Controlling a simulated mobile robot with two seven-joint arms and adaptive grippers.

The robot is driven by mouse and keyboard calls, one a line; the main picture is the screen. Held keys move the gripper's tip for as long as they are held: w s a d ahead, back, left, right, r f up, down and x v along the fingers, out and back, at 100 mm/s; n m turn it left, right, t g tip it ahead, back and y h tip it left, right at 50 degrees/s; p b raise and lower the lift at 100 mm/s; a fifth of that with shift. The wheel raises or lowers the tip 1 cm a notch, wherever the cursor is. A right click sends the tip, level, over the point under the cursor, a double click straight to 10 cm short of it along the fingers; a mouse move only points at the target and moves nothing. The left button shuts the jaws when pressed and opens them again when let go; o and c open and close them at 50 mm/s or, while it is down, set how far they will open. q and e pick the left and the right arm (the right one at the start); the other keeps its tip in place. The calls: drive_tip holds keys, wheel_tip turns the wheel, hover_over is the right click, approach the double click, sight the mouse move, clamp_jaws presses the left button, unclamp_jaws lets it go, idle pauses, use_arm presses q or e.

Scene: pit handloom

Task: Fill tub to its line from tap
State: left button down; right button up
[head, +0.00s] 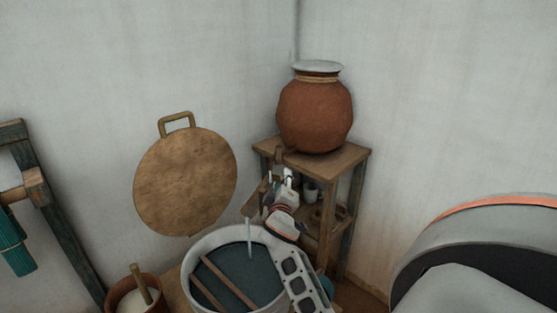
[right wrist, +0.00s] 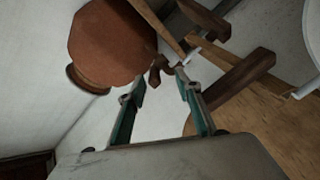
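The tub (head: 189,262) has a pale rim and dark blue-grey liquid (head: 262,277) inside, with two wooden slats across it. I cannot make out its line. A thin pale streak (head: 249,238), seemingly water, drops into the liquid; its upper source is unclear. A brown tap (head: 280,155) projects from the low front of the clay pot (head: 315,113); it also shows in the right wrist view (right wrist: 159,70). My right gripper (head: 284,178) is just below the tap, its teal fingers (right wrist: 158,88) apart with nothing clearly between them. My left gripper is out of view.
The pot stands on a wooden stand (head: 345,160) in the corner, with small vessels on its lower shelf. A round wooden lid (head: 186,182) is by the left wall. A brown pot with a stick (head: 122,291) stands left of the tub; a wooden frame (head: 60,225) is farther left.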

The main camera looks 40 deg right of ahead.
sight(278, 158)
drive_tip(key=shift+t+h, duration=0.3)
drive_tip(key=w+r, duration=0.1)
drive_tip(key=w+d+r, duration=0.1)
drive_tip(key=w, duration=0.1)
drive_tip(key=shift+w+r, duration=0.2)
drive_tip(key=shift+r, duration=0.15)
drive_tip(key=x, duration=0.7)
drive_tip(key=shift+w+d+f, duration=0.1)
drive_tip(key=shift+w+d, duration=0.15)
clamp_jaws()
